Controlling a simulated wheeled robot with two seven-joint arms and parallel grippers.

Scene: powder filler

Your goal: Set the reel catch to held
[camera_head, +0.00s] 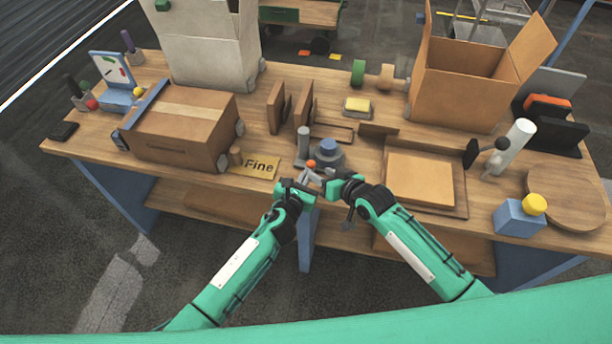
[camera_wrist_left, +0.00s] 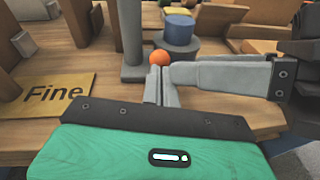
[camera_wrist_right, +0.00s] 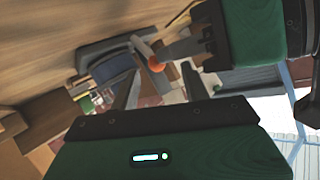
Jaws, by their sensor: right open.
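The reel catch is a short lever with an orange ball knob (camera_head: 311,163). It sits at the table's front edge, beside a grey base with a blue-topped reel (camera_head: 328,149). The knob also shows in the left wrist view (camera_wrist_left: 160,57) and the right wrist view (camera_wrist_right: 156,66). My left gripper (camera_head: 307,177) has its fingers together, tips right at the knob; I cannot tell whether they pinch the lever. The lever's pivot is mostly hidden.
A grey post (camera_head: 303,140) stands left of the reel. A yellow "Fine" plate (camera_head: 255,165) lies left of it. A shallow wooden tray (camera_head: 462,212) is on the right. A closed cardboard box (camera_head: 182,125) is on the left, an open one (camera_head: 462,90) at the back right.

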